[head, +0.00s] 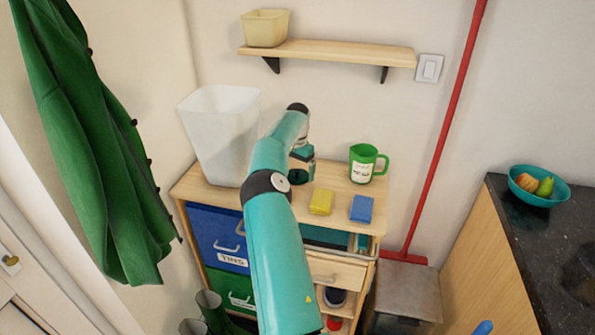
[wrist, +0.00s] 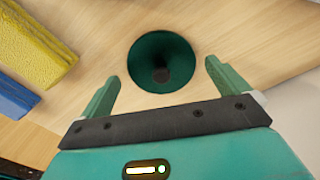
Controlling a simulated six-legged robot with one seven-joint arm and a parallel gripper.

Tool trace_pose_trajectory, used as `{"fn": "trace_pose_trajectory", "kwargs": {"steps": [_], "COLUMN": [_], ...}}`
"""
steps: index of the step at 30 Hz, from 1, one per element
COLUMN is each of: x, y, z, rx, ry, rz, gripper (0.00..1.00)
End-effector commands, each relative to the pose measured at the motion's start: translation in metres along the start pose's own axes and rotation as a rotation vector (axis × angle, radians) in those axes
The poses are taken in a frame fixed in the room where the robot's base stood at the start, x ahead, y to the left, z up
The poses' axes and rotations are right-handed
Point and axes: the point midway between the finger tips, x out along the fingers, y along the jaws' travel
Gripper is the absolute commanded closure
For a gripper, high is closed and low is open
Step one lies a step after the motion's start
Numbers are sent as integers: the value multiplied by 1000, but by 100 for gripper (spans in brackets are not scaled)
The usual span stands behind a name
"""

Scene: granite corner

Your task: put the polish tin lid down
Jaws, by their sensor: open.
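A round dark green piece, which I take to be the polish tin lid (wrist: 160,47), lies on the wooden cabinet top in the wrist view. It has a darker spot at its middle. My gripper (wrist: 161,76) is open, with one green finger to each side of the lid's near edge and a gap on both sides. In the head view my gripper (head: 301,153) is low over the cabinet top, and the lid (head: 298,178) shows as a dark green patch just below it, partly hidden by my arm.
A yellow block (head: 321,202) and a blue block (head: 361,208) lie to the right on the cabinet top (head: 338,185). A green mug (head: 363,164) stands behind them. A white bin (head: 222,135) stands at the left. A shelf (head: 330,53) hangs above.

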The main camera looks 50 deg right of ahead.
Motion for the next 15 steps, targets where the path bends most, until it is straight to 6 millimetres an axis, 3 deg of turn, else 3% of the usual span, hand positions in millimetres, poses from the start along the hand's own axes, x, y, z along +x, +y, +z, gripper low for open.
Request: {"fn": "trace_pose_trajectory", "kwargs": {"steps": [12,15], "x": [-88,-100], "y": [1,0], "z": [-1,-1], "rx": [-1,0], "ry": [3,1], "rz": [-3,-2], "gripper": [0,0]}}
